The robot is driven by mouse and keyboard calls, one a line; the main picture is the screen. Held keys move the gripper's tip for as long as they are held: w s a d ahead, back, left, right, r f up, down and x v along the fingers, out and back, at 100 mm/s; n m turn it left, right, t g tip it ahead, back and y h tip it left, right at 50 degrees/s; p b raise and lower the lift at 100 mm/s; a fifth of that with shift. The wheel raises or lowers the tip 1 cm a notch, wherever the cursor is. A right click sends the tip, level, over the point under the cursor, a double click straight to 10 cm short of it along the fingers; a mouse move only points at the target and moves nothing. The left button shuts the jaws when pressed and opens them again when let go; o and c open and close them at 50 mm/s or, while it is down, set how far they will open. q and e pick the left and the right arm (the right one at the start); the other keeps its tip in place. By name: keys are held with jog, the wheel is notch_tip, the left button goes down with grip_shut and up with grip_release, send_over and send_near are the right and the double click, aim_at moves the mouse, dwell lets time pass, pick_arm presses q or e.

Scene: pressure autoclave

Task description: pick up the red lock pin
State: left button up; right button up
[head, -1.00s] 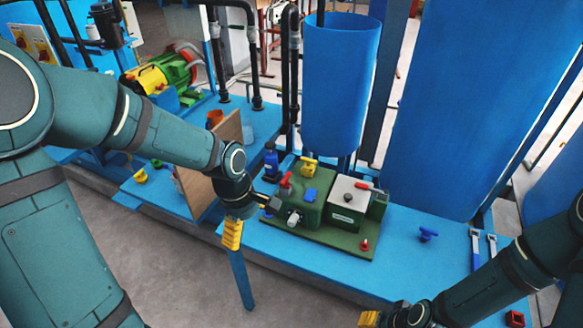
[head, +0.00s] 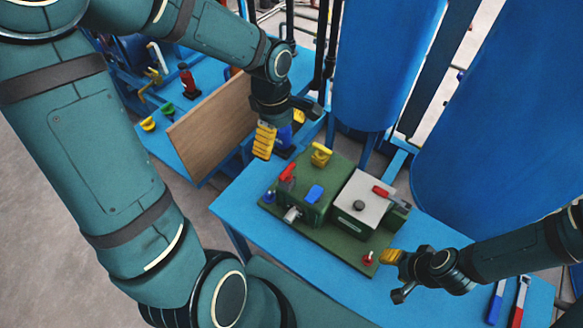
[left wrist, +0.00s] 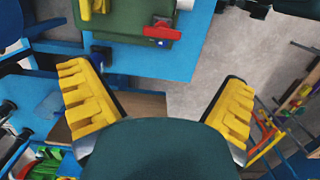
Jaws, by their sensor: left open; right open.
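The red lock pin (head: 368,258) stands at the front right corner of the green base plate (head: 340,252) in the head view. It is small, with a red head. My right gripper (head: 394,276) is open just to the right of the pin; its yellow fingertip pad is close to the pin, and I cannot tell whether they touch. My left gripper (head: 288,126) is open and empty, above the far left end of the blue table. Its yellow finger pads also show in the left wrist view (left wrist: 158,100), with nothing between them.
The green machine (head: 310,205) carries red, yellow and blue handles beside a pale box (head: 357,200) with a red lever. A wooden board (head: 213,125) stands at left. Blue and red-handled tools (head: 508,300) lie at right. Blue tanks stand behind. The table front is clear.

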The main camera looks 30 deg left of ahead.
aim_at(287, 170)
pick_arm(q)
jog(key=f+b, duration=0.1)
jog(key=f, duration=0.3)
jog(key=d+f+b, duration=0.1)
jog(key=f, duration=0.7)
jog(key=shift+s+d+b, duration=0.2)
jog(key=shift+d+b, duration=0.1)
jog(key=shift+b, duration=0.1)
pick_arm(e)
jog(key=f, duration=0.1)
jog(key=s+f, duration=0.1)
jog(key=f, duration=0.1)
jog(key=shift+a, duration=0.1)
pick_arm(q)
jog(key=c, duration=1.3)
